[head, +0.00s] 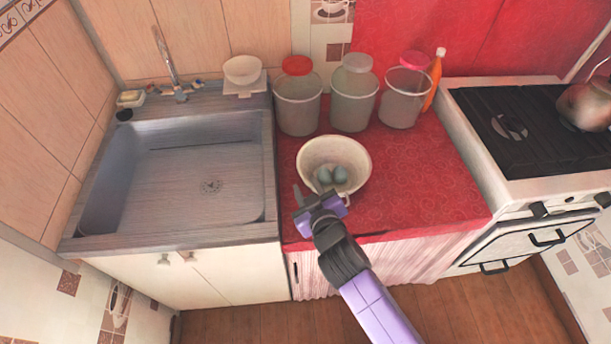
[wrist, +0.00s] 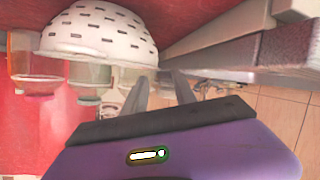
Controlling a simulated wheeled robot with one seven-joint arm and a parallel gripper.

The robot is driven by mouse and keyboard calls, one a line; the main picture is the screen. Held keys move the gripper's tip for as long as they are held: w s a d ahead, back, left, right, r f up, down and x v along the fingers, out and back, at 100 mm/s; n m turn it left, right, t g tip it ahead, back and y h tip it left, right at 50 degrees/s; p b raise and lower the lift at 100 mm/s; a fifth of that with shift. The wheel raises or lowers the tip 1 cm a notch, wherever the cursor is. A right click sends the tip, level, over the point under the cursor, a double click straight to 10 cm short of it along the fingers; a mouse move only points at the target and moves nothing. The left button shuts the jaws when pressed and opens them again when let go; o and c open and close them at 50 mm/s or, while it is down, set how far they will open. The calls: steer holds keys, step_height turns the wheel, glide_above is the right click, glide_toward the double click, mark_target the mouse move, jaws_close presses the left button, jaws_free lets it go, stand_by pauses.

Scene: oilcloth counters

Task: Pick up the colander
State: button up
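The white colander (head: 312,158) stands on the red patterned counter, with two blue-grey eggs (head: 333,175) inside it. In the wrist view the colander (wrist: 100,32) fills the upper left, with rows of dark slots in its wall. My gripper (head: 321,192) is at the colander's near side, by its rim. In the wrist view its two grey fingers (wrist: 160,74) stand apart, and the colander's rim ends near the left fingertip. I cannot tell whether a finger touches the rim. Nothing shows held between the fingers.
Three jars, a red-lidded one (head: 298,105), a white-lidded one (head: 352,105) and a pink-lidded one (head: 403,98), stand behind the colander. An orange bottle (head: 434,80) is beside them. The sink (head: 190,180) is left, the stove (head: 520,130) right. Counter right of the colander is clear.

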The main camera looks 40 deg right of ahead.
mark_target(303, 176)
steer(key=shift+s+d+f+p+x, duration=0.1)
steer(key=shift+p+x, duration=0.15)
steer(key=shift+x, duration=1.05)
steer(key=shift+s+d+f+p+x, duration=0.1)
steer(key=shift+p+x, duration=0.15)
steer(key=shift+x, duration=1)
steer(key=shift+s+d+f+p+x, duration=0.1)
steer(key=shift+p+x, duration=0.15)
steer(key=shift+x, duration=1.05)
steer(key=shift+r, duration=0.1)
jaws_close()
